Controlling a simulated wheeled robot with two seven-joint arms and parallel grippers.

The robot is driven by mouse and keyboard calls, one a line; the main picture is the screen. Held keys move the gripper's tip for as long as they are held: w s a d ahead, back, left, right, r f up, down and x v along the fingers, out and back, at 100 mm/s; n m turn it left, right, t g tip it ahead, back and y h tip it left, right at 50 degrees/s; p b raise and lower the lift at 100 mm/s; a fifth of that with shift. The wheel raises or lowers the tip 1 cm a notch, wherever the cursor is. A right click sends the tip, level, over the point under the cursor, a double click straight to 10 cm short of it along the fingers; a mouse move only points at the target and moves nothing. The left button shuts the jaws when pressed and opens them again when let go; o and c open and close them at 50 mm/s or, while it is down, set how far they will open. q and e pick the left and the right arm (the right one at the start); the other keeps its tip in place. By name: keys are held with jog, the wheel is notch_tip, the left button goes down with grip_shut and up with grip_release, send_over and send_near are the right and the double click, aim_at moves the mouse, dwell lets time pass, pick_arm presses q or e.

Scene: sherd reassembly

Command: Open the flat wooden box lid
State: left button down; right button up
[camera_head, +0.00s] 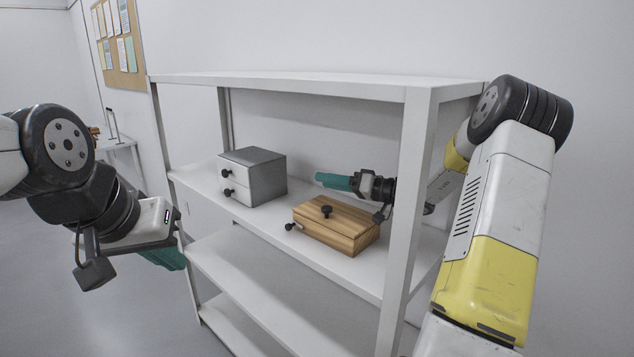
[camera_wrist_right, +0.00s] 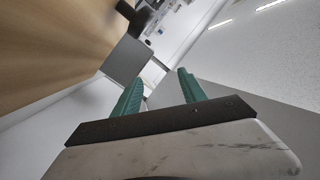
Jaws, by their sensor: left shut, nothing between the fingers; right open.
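The flat wooden box (camera_head: 336,229) sits on the upper shelf board. Its lid (camera_head: 345,215) lies flat and closed, with a black knob (camera_head: 326,211) on top. A second black knob (camera_head: 290,226) sticks out at the box's left side. My right gripper (camera_head: 322,179) is above and behind the box, pointing left, apart from it. In the right wrist view its two green fingers (camera_wrist_right: 157,92) are apart with nothing between them, and a wooden surface (camera_wrist_right: 50,45) fills the upper left.
A grey box with two white drawers (camera_head: 252,177) stands left of the wooden box. The white shelf's front right post (camera_head: 408,200) stands close to my right arm. The lower shelf board (camera_head: 270,290) looks empty. A board with papers (camera_head: 118,45) hangs at the back left.

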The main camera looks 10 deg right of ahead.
jog(key=shift+w+a, duration=0.15)
jog(key=shift+c, duration=0.4)
grip_shut()
dwell(1.0)
jog(key=shift+o, duration=0.4)
grip_release()
jog(key=v, duration=0.7)
jog(key=shift+s+d, duration=0.3)
